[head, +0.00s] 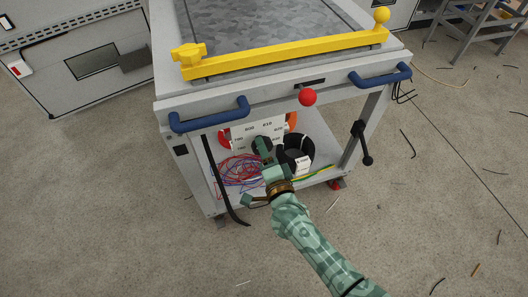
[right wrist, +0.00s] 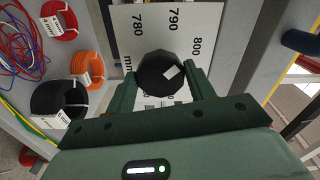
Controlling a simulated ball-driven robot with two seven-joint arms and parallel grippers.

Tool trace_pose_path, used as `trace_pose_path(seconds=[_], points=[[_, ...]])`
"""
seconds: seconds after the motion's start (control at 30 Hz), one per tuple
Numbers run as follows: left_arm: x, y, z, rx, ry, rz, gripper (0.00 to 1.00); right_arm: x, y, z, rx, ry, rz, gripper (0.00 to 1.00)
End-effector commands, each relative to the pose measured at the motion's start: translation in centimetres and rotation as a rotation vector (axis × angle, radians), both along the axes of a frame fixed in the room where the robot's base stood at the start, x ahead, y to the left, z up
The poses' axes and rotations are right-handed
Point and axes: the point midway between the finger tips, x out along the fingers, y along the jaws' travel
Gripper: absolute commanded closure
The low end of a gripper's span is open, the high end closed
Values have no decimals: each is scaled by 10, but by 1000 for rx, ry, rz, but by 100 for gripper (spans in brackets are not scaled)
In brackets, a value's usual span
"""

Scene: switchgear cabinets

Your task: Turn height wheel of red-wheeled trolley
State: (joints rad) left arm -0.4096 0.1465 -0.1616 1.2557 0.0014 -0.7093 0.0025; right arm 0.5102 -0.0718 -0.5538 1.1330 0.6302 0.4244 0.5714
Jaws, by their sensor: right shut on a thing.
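The trolley (head: 283,97) has a grey frame, a dark patterned top and red castors, one (head: 336,184) showing at the lower right. The height wheel (right wrist: 158,70) is a black faceted knob with a small white mark, in front of a white scale plate (right wrist: 200,22) numbered in mm. My right gripper (right wrist: 162,77) is shut on the wheel, one finger on each side. In the head view the right gripper (head: 266,157) reaches under the trolley top to the plate (head: 242,136) and hides most of the wheel. My left gripper is not in view.
Blue handles (head: 208,114), a red ball knob (head: 307,97) and a black lever (head: 361,143) stick out at the trolley's front. A yellow bar (head: 290,53) crosses the top. Cable coils (right wrist: 87,68) and loose red and blue wires (head: 238,170) lie on the lower shelf.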

Motion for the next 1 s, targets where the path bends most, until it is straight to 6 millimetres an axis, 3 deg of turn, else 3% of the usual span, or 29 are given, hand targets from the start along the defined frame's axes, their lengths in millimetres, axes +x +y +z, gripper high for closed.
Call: trace_pose_path(seconds=[0.47, 1.0], points=[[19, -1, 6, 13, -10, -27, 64, -1, -1, -1, 428, 142, -1, 69], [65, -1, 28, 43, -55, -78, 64, -1, -1, -1, 882, 292, -2, 69]])
